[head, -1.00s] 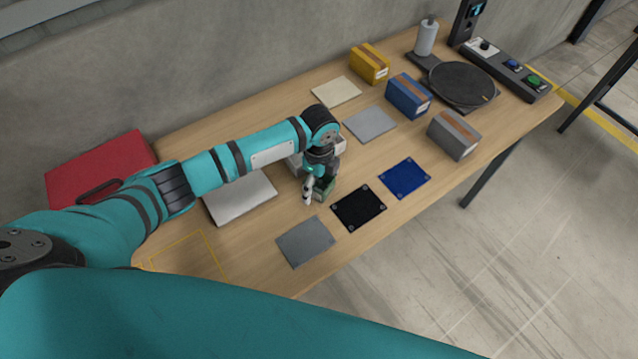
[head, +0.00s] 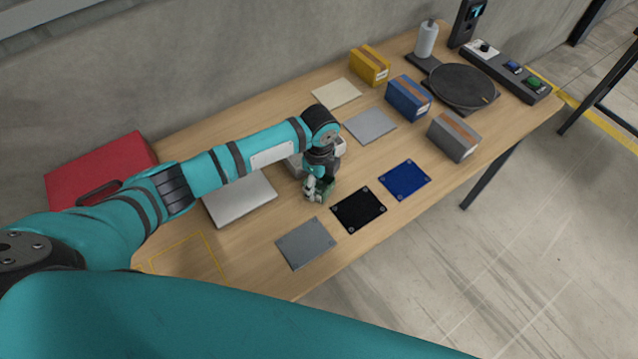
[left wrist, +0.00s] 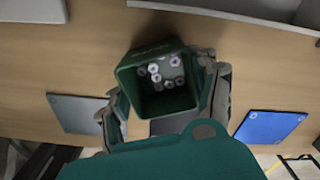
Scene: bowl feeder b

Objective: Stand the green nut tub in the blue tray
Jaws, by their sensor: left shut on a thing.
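The green nut tub (left wrist: 124,77) is an open square container with several metal nuts inside, in the middle of the left wrist view. In the head view the tub (head: 324,194) is small and partly covered by my left gripper (head: 317,187). This gripper, also in the left wrist view (left wrist: 166,100), is shut on the tub with a finger on either side. Whether the tub touches the table I cannot tell. The blue tray (head: 404,179) is flat, empty, and lies to the tub's right; it also shows in the left wrist view (left wrist: 268,127). My right gripper is not in view.
A black tray (head: 358,209) lies between the tub and the blue tray, and a grey tray (head: 306,243) lies nearer the front edge. A silver laptop-like slab (head: 240,198) is left of the gripper. Blue (head: 409,97) and grey (head: 454,136) boxes stand behind the blue tray.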

